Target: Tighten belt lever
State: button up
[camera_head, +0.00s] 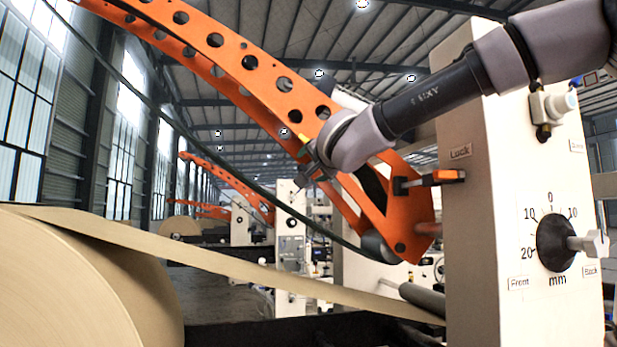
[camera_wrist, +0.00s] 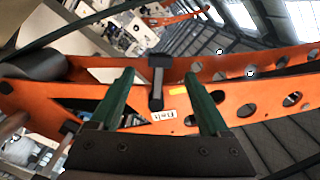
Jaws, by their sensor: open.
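The belt lever (camera_wrist: 156,88) is a black T-shaped handle on the orange perforated arm (camera_wrist: 75,98), beside a white "Belt" label (camera_wrist: 162,115) and a yellow mark. My gripper (camera_wrist: 159,73) is open, with its green fingers on either side of the lever in the wrist view. The lever appears between the fingers, and I cannot tell whether either finger touches it. In the head view, my gripper (camera_head: 303,182) is at the near side of the orange arm (camera_head: 225,62). The lever is not clearly visible there.
A dark belt (camera_head: 165,108) runs along the orange arm to a roller (camera_head: 377,247). A large kraft paper roll (camera_head: 75,285) stands at the left. A white post (camera_head: 480,255) at the right carries an orange-handled lock lever (camera_head: 430,180) and a dial (camera_head: 557,243).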

jog(key=x, duration=1.1)
jog(key=shift+s, duration=0.1)
grip_shut()
dwell(1.1)
